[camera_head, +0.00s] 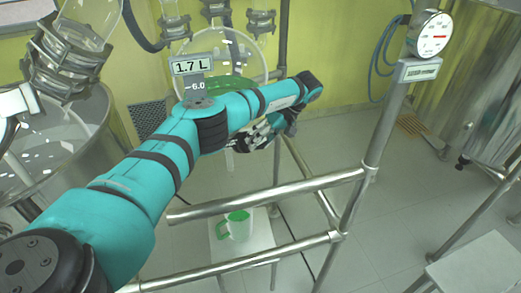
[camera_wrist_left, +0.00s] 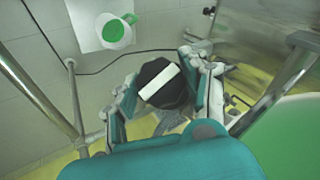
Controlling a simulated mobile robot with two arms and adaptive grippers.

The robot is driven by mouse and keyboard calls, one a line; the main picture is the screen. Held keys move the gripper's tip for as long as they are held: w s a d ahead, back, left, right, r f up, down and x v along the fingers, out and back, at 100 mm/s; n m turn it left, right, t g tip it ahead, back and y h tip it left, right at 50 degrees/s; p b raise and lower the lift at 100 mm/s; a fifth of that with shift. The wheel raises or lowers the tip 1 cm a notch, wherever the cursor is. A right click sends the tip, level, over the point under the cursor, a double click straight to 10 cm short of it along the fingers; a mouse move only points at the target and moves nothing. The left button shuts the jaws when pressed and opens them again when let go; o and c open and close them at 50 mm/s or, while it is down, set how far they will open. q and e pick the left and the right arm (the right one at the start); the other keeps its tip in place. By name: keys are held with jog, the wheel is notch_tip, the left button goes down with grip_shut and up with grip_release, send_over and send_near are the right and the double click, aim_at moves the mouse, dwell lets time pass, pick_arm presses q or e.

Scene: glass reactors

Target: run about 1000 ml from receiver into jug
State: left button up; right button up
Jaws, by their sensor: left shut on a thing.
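The glass receiver (camera_head: 232,50) holds green liquid, and a sign above my arm reads 1.7 L. My left arm crosses in front of it and hides part of it. My left gripper (camera_head: 262,134) is shut on a black valve knob (camera_wrist_left: 166,92) with a white bar across its face, seen in the left wrist view. The jug (camera_head: 239,226) has a green handle, shows green inside, and stands upright on a white stand below. The jug also shows in the left wrist view (camera_wrist_left: 113,31). I cannot see whether liquid is running.
Steel frame rails (camera_head: 265,196) run between my arm and the jug's stand (camera_head: 255,250). A round gauge (camera_head: 431,34) sits on a post at the right. A large steel vessel (camera_head: 85,125) is at the left.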

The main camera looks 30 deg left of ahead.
pick_arm(q)
jog(key=shift+f+m+g+b, duration=0.1)
jog(key=shift+m+g+b, duration=0.35)
jog(key=shift+b, duration=0.5)
jog(key=shift+m+y+b, duration=0.25)
jog(key=shift+y+b, duration=0.05)
jog(key=shift+y, duration=0.1)
jog(key=o, duration=1.2)
